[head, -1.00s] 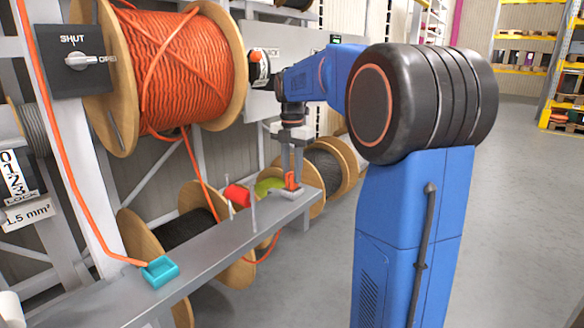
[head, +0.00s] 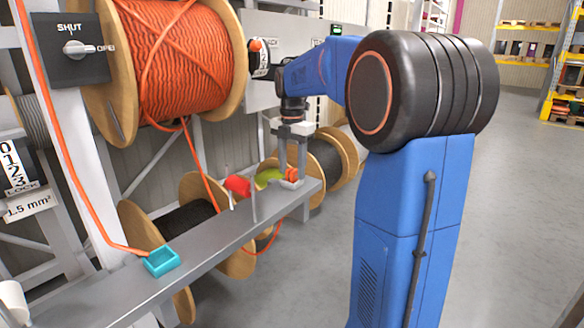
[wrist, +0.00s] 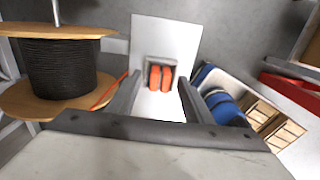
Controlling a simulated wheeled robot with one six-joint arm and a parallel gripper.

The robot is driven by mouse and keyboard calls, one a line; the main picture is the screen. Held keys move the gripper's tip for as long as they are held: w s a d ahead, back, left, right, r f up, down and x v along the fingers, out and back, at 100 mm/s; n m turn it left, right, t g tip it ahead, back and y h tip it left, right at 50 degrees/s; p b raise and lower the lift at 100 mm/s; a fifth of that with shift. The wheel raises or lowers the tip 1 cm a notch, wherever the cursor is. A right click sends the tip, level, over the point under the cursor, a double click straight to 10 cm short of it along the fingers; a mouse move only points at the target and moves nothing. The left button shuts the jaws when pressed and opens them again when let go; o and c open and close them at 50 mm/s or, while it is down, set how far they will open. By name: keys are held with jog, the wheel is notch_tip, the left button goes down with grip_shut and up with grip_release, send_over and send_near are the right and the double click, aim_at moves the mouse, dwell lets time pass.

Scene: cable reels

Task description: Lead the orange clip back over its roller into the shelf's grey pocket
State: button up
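The orange clip (head: 291,174) sits in the grey pocket (head: 293,184) at the far end of the shelf (head: 215,238). In the wrist view the clip (wrist: 160,77) shows as two orange bars inside the square grey pocket (wrist: 148,63) on a pale plate. My gripper (head: 293,168) is above it; in the wrist view its fingers (wrist: 156,95) stand apart with nothing between them, the clip lying beyond their tips. The red roller (head: 238,186) is on the shelf left of the pocket. The orange cable (head: 200,165) comes down from the big reel; its course at the roller is unclear.
A teal tray (head: 161,262) is on the near shelf, with another orange cable ending at it. Thin upright posts (head: 254,203) stand by the roller. Reels stand below and behind the shelf. The floor to the right is clear.

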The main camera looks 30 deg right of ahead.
notch_tip(320, 180, up, 17)
jog(key=shift+r, duration=0.2)
dwell(0.6)
dwell(0.4)
jog(key=s+a+f+m+t, duration=0.1)
jog(key=s+a+f+m, duration=0.4)
jog(key=s+f+m, duration=0.2)
jog(key=s+a+f+m+t, duration=0.2)
jog(key=s+a+f+m, duration=0.3)
jog(key=s+f, duration=0.6)
jog(key=s+a+f+m+t, duration=0.1)
jog(key=s+a+f+m, duration=0.4)
jog(key=s+f+m, duration=0.5)
jog(key=shift+s+a+t, duration=0.4)
jog(key=shift+s, duration=0.75)
